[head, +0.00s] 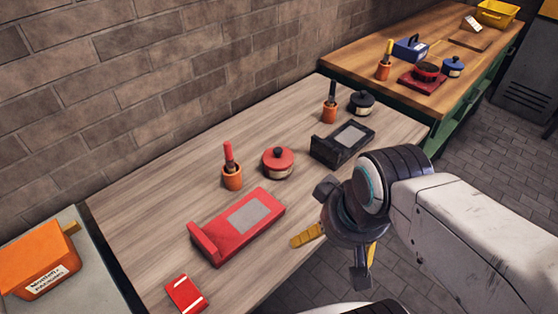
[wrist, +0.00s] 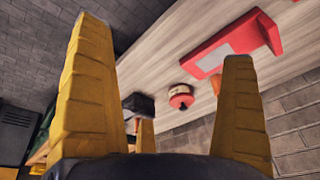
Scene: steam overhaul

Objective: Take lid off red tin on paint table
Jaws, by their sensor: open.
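The red tin (head: 278,171) stands upright on the pale wooden table (head: 165,179). It has a red lid (head: 278,155) with a dark knob and a pale band around its body. In the wrist view the red tin (wrist: 180,102) shows small between my fingers, some way off. My gripper (head: 331,262) is open and empty, with yellow fingers. In the head view it is at the table's front edge, in front of and to the right of the tin, touching nothing.
A red tray (head: 205,241) lies in front of the tin, and an orange pot with a red-handled brush (head: 231,174) stands left of it. A black tray (head: 331,153) and a black-lidded tin (head: 361,104) are to the right. A brick wall runs behind.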

